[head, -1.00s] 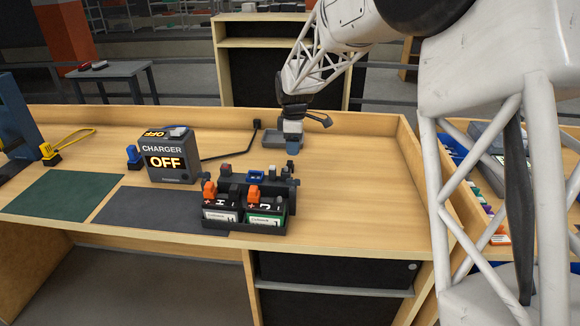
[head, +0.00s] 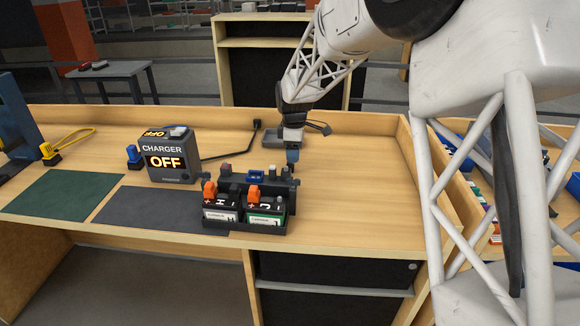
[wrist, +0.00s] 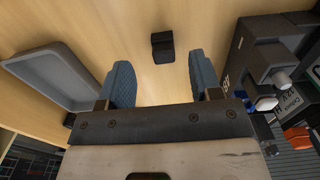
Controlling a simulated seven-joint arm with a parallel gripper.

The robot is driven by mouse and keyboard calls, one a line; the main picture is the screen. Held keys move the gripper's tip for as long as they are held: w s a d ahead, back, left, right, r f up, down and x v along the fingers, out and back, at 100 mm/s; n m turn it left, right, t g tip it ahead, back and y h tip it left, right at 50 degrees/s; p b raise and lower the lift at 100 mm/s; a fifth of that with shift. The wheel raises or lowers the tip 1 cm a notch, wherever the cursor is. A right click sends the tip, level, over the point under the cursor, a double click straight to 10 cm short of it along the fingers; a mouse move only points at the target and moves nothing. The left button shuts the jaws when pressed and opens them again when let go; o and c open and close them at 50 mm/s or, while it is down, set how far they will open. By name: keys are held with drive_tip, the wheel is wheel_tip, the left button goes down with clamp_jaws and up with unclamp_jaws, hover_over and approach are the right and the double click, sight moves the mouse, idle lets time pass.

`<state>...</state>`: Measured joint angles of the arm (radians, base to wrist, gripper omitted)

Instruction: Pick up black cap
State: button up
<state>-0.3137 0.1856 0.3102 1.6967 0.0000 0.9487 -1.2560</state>
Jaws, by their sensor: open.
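A small black block (wrist: 162,47), which looks like the black cap, sits on the bare wooden table top in the wrist view. It appears between and beyond the tips of my gripper (wrist: 162,75), whose blue-grey fingers are spread apart with nothing between them. The fingers do not touch it. In the head view my gripper (head: 292,157) points down, just behind the right end of the battery holder (head: 254,227). I cannot make out the black block there.
A grey tray (wrist: 45,75) lies left of the fingers, and batteries (wrist: 295,95) stand close on the right. The charger (head: 168,162), reading OFF, stands left of the holder. The table's right part is clear.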

drive_tip(key=shift+s+a+f, duration=0.1)
drive_tip(key=shift+f, duration=1.2)
drive_tip(key=shift+a+f, duration=0.1)
drive_tip(key=shift+f, duration=1.15)
drive_tip(key=shift+c, duration=0.3)
drive_tip(key=c, duration=0.9)
drive_tip(key=shift+r, duration=0.15)
drive_tip(key=shift+r, duration=4.85)
